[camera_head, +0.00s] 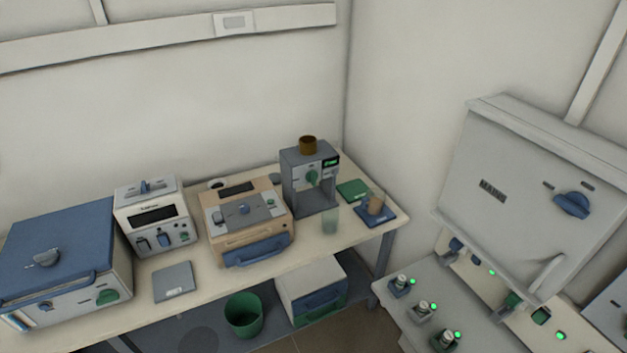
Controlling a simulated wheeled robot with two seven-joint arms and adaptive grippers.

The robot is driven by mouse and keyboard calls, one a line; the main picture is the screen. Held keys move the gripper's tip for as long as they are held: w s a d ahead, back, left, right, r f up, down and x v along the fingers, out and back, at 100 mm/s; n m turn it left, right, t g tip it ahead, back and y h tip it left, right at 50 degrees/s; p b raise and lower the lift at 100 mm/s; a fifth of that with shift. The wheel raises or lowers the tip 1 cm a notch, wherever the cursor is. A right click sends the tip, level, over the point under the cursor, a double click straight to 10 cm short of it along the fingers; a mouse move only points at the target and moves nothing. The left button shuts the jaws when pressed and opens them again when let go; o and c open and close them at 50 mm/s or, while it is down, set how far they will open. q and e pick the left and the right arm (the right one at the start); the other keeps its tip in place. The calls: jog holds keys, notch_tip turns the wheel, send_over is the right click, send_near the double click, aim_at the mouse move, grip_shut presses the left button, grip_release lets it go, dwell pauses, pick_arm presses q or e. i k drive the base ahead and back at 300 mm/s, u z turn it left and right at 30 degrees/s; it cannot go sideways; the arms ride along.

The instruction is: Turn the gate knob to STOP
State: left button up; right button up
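Neither of my grippers is in view. Several knobs show, and no label reading GATE or STOP is legible, so I cannot tell which is the gate knob. A green knob (312,177) is on the front of a grey upright machine (308,197) with a brown cup-like top and a small lit display. A large blue knob (571,204) is on the grey wall box (520,190) marked MAINS at the right. Another green knob (107,296) is on the front of the blue-topped box (60,260) at the left.
The long table (215,290) also carries a white meter box (152,215), a beige unit (245,222), a grey pad (172,282) and a blue mat (371,213) with a brown cup. A green bin (244,315) stands below. Switches with green lamps line the right-hand bench (390,282).

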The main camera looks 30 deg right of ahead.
aim_at(312, 176)
jog(key=z, duration=0.8)
